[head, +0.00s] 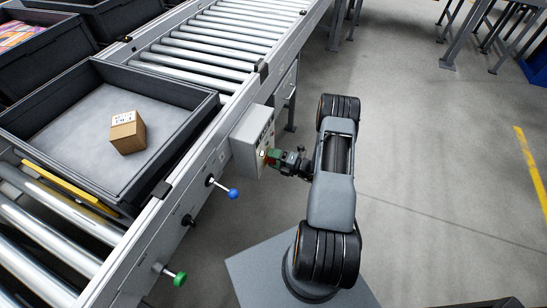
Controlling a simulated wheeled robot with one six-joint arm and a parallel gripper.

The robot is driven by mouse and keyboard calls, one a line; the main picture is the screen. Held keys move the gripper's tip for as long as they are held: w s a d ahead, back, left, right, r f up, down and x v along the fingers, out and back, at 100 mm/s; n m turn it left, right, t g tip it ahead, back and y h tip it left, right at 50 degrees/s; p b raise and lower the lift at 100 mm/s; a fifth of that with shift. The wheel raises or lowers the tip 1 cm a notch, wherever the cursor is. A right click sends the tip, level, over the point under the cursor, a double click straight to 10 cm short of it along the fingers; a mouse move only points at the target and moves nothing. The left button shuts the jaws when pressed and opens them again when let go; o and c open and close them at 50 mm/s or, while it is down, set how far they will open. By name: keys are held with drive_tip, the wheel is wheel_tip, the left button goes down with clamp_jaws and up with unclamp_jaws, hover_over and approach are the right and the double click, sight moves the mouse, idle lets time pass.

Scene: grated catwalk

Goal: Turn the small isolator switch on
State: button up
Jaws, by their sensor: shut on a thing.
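A light grey switch box (247,138) is fixed to the side of the conveyor frame, left of my arm. A small red part, which looks like the isolator switch's handle (265,151), shows on its face toward me. My gripper (270,157), with green at its fingers, is at this face and shut on the handle. The fingers and wrist hide most of the handle, so I cannot tell its turned position.
A blue-knobbed lever (233,193) and a green-knobbed lever (180,279) stick out from the conveyor side, lower left. A dark tote (189,140) holding a cardboard box (127,132) sits on the rollers. The floor (430,190) to the right is clear.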

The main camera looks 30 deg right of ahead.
drive_tip(key=shift+m, duration=0.5)
drive_tip(key=o, duration=0.9)
drive_tip(key=v, duration=1.4)
drive_tip(key=shift+p, duration=0.4)
